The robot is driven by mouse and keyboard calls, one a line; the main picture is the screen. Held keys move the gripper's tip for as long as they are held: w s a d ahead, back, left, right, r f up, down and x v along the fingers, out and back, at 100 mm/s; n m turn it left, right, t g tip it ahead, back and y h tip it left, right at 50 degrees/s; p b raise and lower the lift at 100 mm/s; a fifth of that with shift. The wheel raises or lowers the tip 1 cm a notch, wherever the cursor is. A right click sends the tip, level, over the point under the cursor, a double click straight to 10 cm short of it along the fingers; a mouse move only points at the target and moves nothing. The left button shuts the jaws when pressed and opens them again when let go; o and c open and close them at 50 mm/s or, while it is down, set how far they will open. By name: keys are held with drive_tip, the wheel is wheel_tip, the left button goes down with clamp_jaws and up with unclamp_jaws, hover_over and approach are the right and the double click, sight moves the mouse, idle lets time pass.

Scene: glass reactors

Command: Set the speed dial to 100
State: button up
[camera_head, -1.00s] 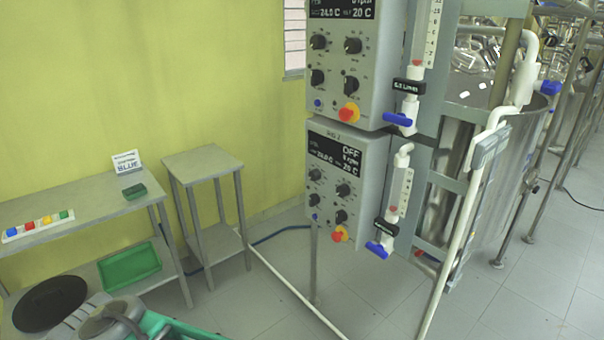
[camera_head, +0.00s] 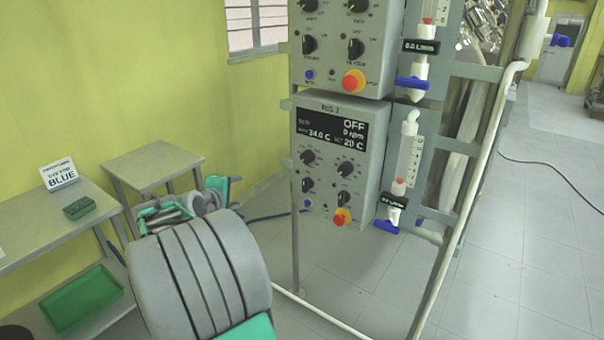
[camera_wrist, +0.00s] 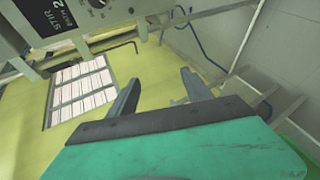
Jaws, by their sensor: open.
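The lower control box (camera_head: 336,160) is a grey panel with a dark display reading OFF, 0 rpm and two temperatures. Below the display are several black knobs: upper left (camera_head: 307,157), upper right (camera_head: 345,169), lower left (camera_head: 307,184) and lower right (camera_head: 343,197). Their printed labels are too small to read. My gripper (camera_wrist: 162,88) is open and empty in the wrist view, its two grey fingers apart. In that view part of a panel labelled STIR/BATH 2 (camera_wrist: 52,20) shows at the upper left, tilted, with a knob (camera_wrist: 98,3) at the top edge. My gripper touches no knob.
An upper control box (camera_head: 345,45) hangs above, with a red-yellow stop button (camera_head: 354,80) and blue-handled valve (camera_head: 412,83) beside it. A lower stop button (camera_head: 341,217) and valve (camera_head: 387,226) are close by. A small table (camera_head: 153,160) stands left. A white pipe (camera_head: 470,190) runs at the right.

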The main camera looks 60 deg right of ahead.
sight(305, 159)
drive_tip(key=s+d+n+g+h, duration=0.1)
drive_tip(key=s+d, duration=0.2)
drive_tip(key=d, duration=0.4)
drive_tip(key=s+d+r+n+g+h, duration=0.1)
drive_tip(key=s+d+g+h, duration=0.1)
drive_tip(key=s+d, duration=0.2)
drive_tip(key=s+d+r+n+g+h+b, duration=0.1)
drive_tip(key=s+d, duration=0.3)
drive_tip(key=d, duration=0.6)
drive_tip(key=shift+d+g+h, duration=0.25)
drive_tip(key=shift+g+h, duration=0.15)
drive_tip(key=shift+h, duration=0.3)
clamp_jaws()
